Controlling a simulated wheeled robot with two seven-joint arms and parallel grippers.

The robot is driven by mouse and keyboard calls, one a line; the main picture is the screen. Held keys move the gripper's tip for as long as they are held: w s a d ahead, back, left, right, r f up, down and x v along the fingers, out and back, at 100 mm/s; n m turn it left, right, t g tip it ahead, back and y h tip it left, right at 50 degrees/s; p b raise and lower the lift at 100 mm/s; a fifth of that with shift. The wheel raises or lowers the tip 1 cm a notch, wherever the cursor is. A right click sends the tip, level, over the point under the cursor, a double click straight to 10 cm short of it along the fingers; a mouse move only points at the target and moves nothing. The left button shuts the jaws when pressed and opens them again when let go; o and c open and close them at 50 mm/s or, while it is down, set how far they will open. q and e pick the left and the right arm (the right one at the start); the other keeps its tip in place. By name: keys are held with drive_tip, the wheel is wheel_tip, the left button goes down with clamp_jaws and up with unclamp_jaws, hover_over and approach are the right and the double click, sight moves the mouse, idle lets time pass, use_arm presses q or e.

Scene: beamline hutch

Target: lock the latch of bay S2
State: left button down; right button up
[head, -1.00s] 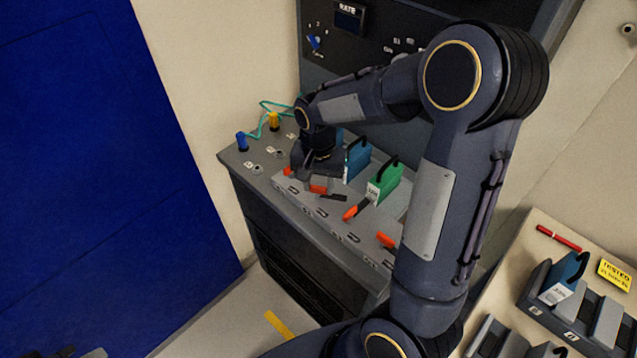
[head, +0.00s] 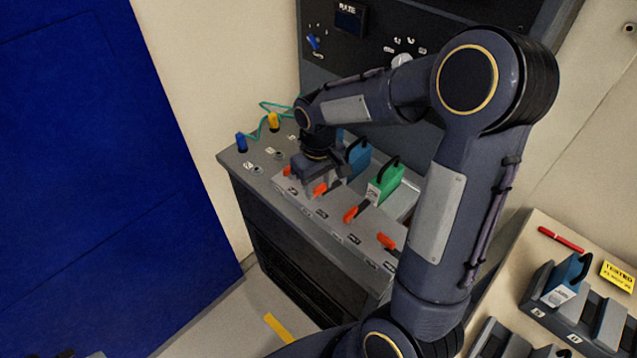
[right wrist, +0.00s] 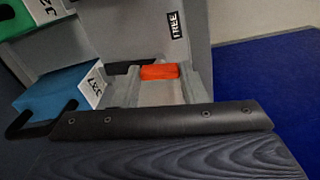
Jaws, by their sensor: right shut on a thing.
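My right gripper (head: 318,176) is low over the bench-top panel, at the second orange latch (head: 320,189) from the left. This latch lines up with the blue module (head: 357,160). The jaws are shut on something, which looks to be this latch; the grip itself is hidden. In the right wrist view the orange latch (right wrist: 159,71) shows just beyond the dark finger (right wrist: 165,119), with the blue module (right wrist: 60,95) to its left. The bay numbers are too small to read. My left gripper is not in view.
A green module (head: 385,182) stands right of the blue one, with an orange latch (head: 351,214) before it. Other orange latches sit at the left (head: 287,171) and right (head: 387,241). Blue and yellow plugs (head: 241,142) with green cable stand at the left. A rack (head: 540,310) is at right.

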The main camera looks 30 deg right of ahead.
sight(318, 188)
drive_tip(key=shift+n, duration=0.6)
drive_tip(key=o, duration=1)
wheel_tip(318, 188, up, 7)
drive_tip(key=shift+r, duration=0.45)
